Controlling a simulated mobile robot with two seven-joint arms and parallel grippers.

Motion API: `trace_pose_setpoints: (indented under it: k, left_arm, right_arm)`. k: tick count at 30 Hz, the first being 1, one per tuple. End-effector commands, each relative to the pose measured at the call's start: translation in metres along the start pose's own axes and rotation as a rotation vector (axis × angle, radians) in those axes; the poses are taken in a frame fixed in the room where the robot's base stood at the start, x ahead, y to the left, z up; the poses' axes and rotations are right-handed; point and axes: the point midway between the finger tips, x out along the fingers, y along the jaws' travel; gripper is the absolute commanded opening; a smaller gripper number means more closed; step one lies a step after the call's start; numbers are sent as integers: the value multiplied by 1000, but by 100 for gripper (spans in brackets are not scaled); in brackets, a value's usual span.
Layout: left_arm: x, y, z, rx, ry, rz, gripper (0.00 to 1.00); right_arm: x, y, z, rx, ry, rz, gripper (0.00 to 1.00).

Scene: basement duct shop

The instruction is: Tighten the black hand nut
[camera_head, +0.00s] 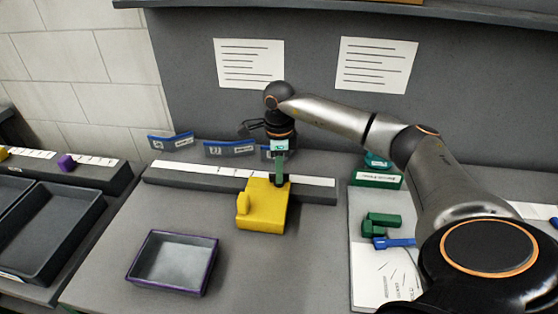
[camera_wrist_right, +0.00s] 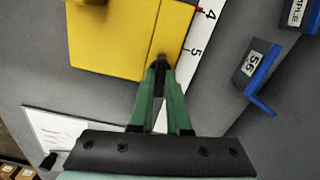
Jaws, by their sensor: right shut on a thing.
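The yellow block (camera_head: 262,212) sits on the grey bench, against the long grey rail with a white strip. It also fills the top left of the right wrist view (camera_wrist_right: 110,38). A small black part, which looks like the hand nut (camera_wrist_right: 160,62), is at the block's edge by the strip. My right gripper (camera_head: 280,178) points down there. Its green fingers (camera_wrist_right: 159,75) are closed together on the black part, which they largely hide. I cannot tell how tight the nut is. My left gripper is in neither view.
An empty purple-rimmed tray (camera_head: 131,272) stands at front left. Green blocks (camera_head: 381,224) and a blue piece (camera_head: 394,243) lie on a white sheet at right. Blue-edged label plates (camera_head: 229,149) stand behind the rail (camera_head: 160,180). Dark bins (camera_head: 60,235) are at far left.

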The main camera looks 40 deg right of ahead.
Motion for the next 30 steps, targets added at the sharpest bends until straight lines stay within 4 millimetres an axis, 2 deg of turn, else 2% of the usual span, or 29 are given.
trace_pose_setpoints:
  k: [12, 28, 29, 30]
  left_arm:
    - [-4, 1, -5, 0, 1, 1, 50]
    - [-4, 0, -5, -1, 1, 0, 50]
    - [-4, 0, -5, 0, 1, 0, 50]
    - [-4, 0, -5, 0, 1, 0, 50]
  right_arm:
    - [-1, -1, -1, 173, 1, -3, 0]
    - [-1, -1, -1, 194, 0, -3, 0]
    - [-1, -1, -1, 194, 0, -3, 18]
    - [-1, -1, -1, 193, 0, -3, 23]
